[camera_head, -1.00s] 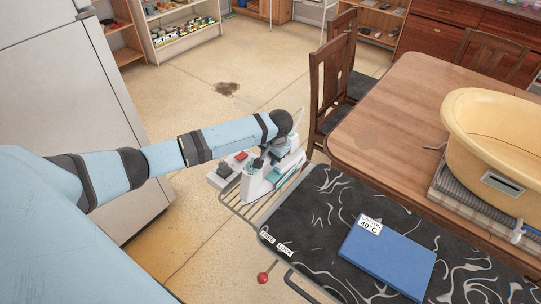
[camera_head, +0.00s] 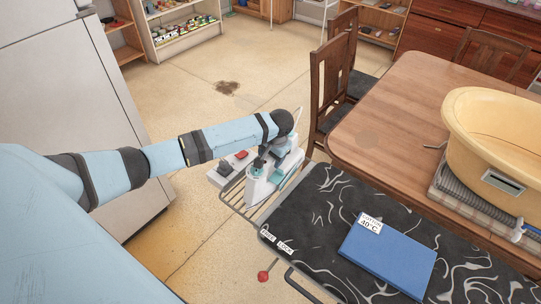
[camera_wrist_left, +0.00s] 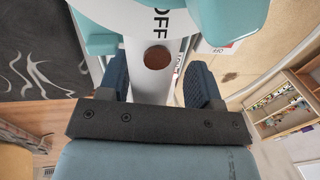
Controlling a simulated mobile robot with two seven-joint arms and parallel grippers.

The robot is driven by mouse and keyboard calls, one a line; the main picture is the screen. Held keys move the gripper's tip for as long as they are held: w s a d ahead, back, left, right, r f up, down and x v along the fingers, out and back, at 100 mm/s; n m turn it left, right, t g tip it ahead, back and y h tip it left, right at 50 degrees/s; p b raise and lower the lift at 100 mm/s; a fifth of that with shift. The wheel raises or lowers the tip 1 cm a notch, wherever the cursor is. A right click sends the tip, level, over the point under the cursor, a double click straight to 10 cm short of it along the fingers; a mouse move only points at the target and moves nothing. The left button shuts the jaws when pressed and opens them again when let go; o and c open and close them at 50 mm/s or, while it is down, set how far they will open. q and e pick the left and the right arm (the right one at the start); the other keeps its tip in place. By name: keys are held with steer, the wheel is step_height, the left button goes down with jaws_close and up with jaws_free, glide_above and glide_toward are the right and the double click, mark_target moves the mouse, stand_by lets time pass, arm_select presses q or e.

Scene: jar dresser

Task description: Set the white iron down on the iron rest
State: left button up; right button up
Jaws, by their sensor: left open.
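The white iron (camera_head: 259,189) with teal parts is at the wire iron rest (camera_head: 233,203), on the left end of the ironing board. It seems to sit on the rest, but the arm hides part of the contact. My left gripper (camera_wrist_left: 158,75) is open, with one dark finger on each side of the iron's white body, which bears the word OFF (camera_wrist_left: 161,18). In the head view the left gripper (camera_head: 270,158) is over the iron, partly hidden by my wrist. My right gripper is not in view.
The dark patterned ironing board (camera_head: 320,210) holds a blue folded cloth (camera_head: 388,258) with a 40°C tag. A grey box with a red part (camera_head: 219,178) is beside the iron. A wooden table (camera_head: 400,120) with a yellow tub (camera_head: 490,150) stands at the right.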

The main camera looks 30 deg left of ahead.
arm_select(q)
step_height(320, 180, up, 14)
steer(key=d, duration=0.2)
steer(key=shift+d+f+b, duration=0.2)
steer(key=shift+f+b, duration=0.05)
steer(key=shift+b, duration=0.2)
